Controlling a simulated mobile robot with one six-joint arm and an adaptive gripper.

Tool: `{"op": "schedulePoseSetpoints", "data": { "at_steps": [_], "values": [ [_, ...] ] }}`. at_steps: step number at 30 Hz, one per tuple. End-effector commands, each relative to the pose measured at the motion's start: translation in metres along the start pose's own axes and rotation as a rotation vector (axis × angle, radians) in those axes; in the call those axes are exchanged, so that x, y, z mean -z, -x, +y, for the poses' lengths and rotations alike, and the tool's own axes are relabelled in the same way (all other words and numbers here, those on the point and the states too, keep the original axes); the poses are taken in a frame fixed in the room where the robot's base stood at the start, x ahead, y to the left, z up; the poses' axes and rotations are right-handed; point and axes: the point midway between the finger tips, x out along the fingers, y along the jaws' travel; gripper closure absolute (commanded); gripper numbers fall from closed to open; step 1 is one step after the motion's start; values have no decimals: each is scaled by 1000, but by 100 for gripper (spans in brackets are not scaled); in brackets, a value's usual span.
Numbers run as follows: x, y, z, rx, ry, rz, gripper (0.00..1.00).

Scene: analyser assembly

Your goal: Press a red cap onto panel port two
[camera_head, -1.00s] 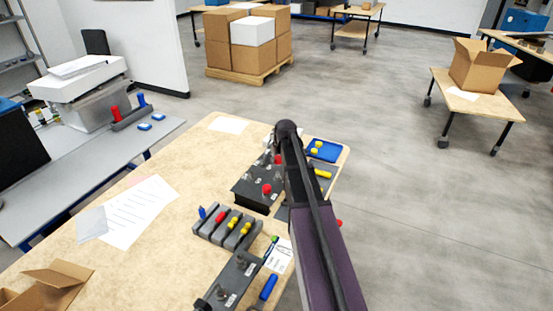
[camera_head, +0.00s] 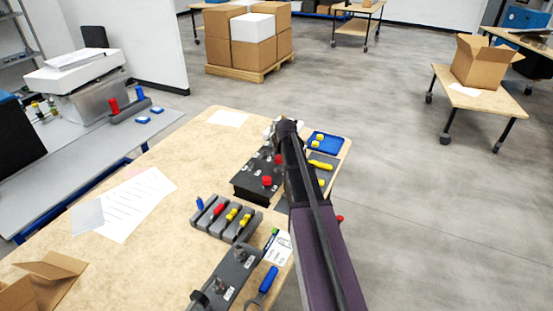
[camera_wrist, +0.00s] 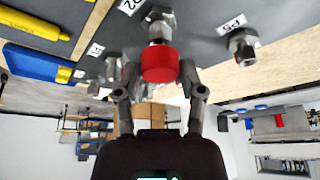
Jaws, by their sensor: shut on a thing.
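My gripper (camera_wrist: 158,78) is shut on a red cap (camera_wrist: 160,65) in the wrist view. The cap's far end is right up against a metal port fitting (camera_wrist: 160,24), with a label reading P2 (camera_wrist: 131,4) beside it. I cannot tell how far the cap sits on the fitting. The dark panel (camera_head: 243,190) is beneath the arm in the head view. One red cap (camera_head: 267,181) stands on its near part. Another red piece (camera_head: 279,159) shows beside my arm. The gripper's fingers are mostly hidden by the arm there.
A bare port labelled P5 (camera_wrist: 242,48) is to the right in the wrist view. A blue tray (camera_head: 325,143) with yellow pieces lies beyond the panel.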

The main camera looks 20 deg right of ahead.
Motion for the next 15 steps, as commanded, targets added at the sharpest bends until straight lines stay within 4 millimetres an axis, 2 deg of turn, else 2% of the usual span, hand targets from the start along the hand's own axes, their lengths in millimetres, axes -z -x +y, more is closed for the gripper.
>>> {"op": "schedulePoseSetpoints", "data": {
  "at_steps": [15],
  "values": [
    [-3, -6, 1, 0, -1, 0, 67]
  ]
}}
